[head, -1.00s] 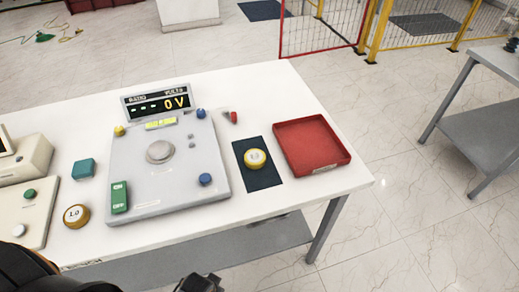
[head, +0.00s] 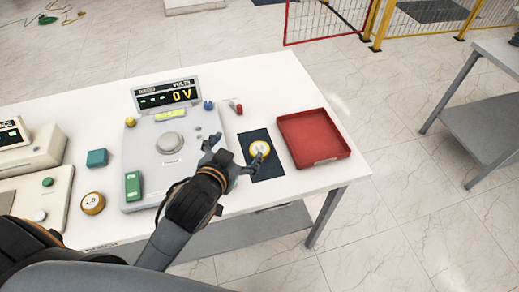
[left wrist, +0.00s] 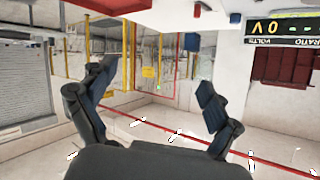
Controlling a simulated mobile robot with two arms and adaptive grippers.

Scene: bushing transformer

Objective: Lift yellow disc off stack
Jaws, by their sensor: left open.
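A yellow disc (head: 259,148) with a pale, marked top sits on a dark mat (head: 266,173) on the white table; whether another disc lies beneath it I cannot tell. A second yellow disc (head: 92,203), marked 1.0, lies by the table's front edge at left. My left gripper (head: 236,150) is open and empty, just left of the disc on the mat; one finger overlaps that disc's edge in the picture, and contact is unclear. The left wrist view shows its spread fingers (left wrist: 155,85) with nothing between them. My right gripper is not in view.
A red tray (head: 313,158) stands right of the mat. The grey instrument (head: 150,155) with a 0 V display (head: 165,96) is at left, partly behind my arm. A teal block (head: 97,158) lies further left. The table (head: 245,75) is clear at the back right.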

